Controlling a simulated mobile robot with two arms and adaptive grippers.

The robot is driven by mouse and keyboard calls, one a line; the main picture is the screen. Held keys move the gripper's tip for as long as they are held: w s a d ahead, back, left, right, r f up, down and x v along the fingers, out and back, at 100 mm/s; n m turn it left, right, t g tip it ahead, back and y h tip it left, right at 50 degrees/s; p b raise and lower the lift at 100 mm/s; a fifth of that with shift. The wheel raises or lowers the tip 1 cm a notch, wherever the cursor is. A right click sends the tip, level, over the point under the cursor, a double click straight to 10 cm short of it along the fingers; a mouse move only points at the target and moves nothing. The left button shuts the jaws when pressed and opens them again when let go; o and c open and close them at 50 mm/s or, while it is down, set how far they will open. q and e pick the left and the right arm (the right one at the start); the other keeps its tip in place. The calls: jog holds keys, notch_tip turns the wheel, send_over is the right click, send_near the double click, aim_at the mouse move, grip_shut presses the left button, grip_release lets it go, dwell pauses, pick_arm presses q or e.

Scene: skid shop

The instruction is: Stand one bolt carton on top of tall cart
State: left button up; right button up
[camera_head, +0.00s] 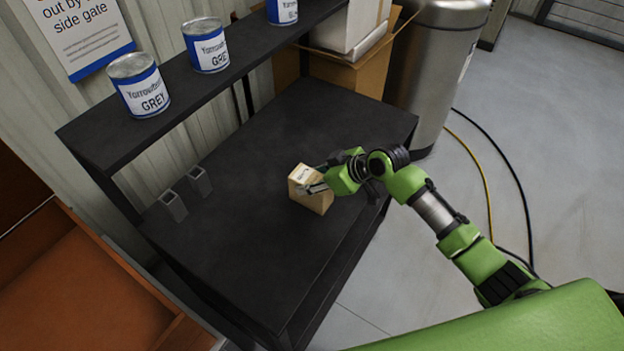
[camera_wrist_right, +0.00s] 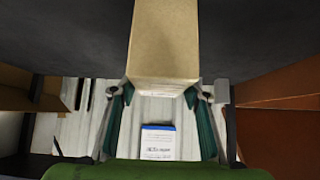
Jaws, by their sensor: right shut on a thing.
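A small tan bolt carton (camera_head: 311,196) is upright at the middle of the black cart's broad surface (camera_head: 250,240). My right gripper (camera_head: 318,184) reaches it from the right and is shut on it. In the right wrist view the carton (camera_wrist_right: 165,45) fills the upper middle, with the fingers (camera_wrist_right: 162,93) at its two sides. I cannot tell whether the carton's base touches the surface or is slightly above it. My left gripper is not in view.
Grey paint cans (camera_head: 140,88) stand on a raised black shelf (camera_head: 240,75) behind. Two short grey square tubes (camera_head: 172,206) stand at the surface's left. A cardboard box (camera_head: 350,70) and a metal tank (camera_head: 430,75) are at the back right. The surface around the carton is clear.

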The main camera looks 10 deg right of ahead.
jog(key=shift+f, duration=0.45)
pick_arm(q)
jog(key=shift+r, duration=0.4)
pick_arm(e)
jog(key=shift+f, duration=0.1)
jog(key=shift+f, duration=0.15)
jog(key=o, duration=1.5)
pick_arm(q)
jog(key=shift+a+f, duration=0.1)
